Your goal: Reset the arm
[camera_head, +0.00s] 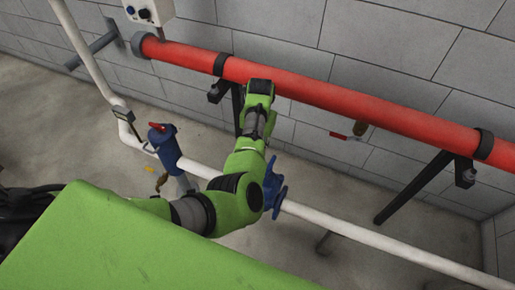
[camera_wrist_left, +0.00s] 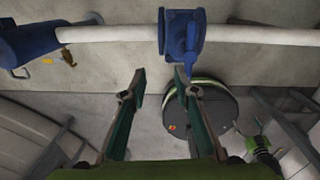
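My left arm shows in green and dark grey in the middle of the head view, bent upward in front of the red pipe. In that view its gripper fingers cannot be made out. In the left wrist view my left gripper (camera_wrist_left: 159,82) has its two dark green fingers wide apart, with nothing between them. A blue flanged fitting (camera_wrist_left: 181,35) on the white pipe (camera_wrist_left: 110,34) lies beyond the fingertips in that view. My right gripper cannot be made out in either view.
A thick red pipe (camera_head: 320,91) runs along the grey block wall on dark brackets (camera_head: 415,188). The white pipe (camera_head: 375,243) runs lower, with a blue fitting (camera_head: 273,189) and a blue valve body (camera_head: 165,147). A white control box (camera_head: 150,10) hangs at the top left.

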